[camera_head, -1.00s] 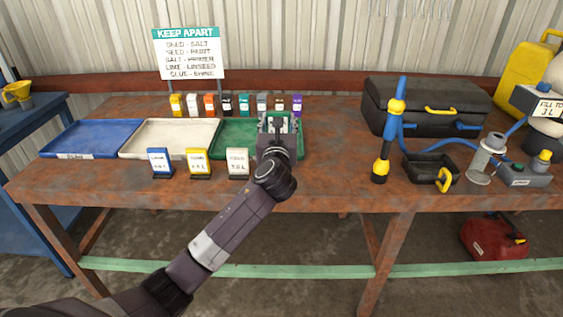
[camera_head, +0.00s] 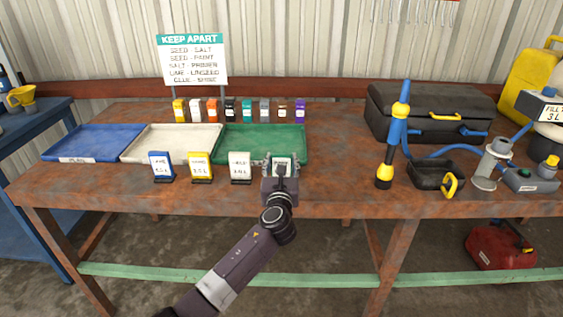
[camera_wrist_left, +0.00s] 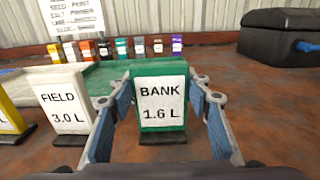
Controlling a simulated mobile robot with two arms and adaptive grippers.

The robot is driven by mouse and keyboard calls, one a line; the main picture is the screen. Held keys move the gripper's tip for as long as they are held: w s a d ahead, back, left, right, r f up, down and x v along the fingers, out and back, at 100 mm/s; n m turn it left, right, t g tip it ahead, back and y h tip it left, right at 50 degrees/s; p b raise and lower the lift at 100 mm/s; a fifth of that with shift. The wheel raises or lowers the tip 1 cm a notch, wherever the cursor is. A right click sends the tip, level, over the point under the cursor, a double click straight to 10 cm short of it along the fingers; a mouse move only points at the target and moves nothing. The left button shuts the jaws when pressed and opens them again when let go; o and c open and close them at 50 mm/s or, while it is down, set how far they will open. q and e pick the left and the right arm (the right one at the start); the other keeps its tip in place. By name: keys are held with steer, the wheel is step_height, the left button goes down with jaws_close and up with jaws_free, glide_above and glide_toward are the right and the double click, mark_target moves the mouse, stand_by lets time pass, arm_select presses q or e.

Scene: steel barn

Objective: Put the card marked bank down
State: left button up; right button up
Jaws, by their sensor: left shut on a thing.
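The card marked BANK 1.6 L (camera_wrist_left: 162,105) has a green frame, a white face and a dark foot. It stands upright between the fingers of my left gripper (camera_wrist_left: 163,100), which is shut on it. In the head view my left gripper (camera_head: 282,162) is low at the front of the rusty table (camera_head: 330,185), right of the FIELD card (camera_head: 240,167) and just in front of the green tray (camera_head: 290,143). The card's foot is at or very near the tabletop; I cannot tell whether it touches. My right gripper is out of view.
A yellow card (camera_head: 200,166) and a blue card (camera_head: 161,166) continue the row leftward. A white tray (camera_head: 172,143) and a blue tray (camera_head: 92,142) lie behind. Small coloured containers (camera_head: 247,110) line the back. A blue-yellow pump tool (camera_head: 390,140) stands right, with clear tabletop between.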

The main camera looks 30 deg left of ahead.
arm_select(q)
steer(key=shift+f, duration=0.15)
steer(key=o, duration=1.2)
steer(key=shift+c, duration=0.2)
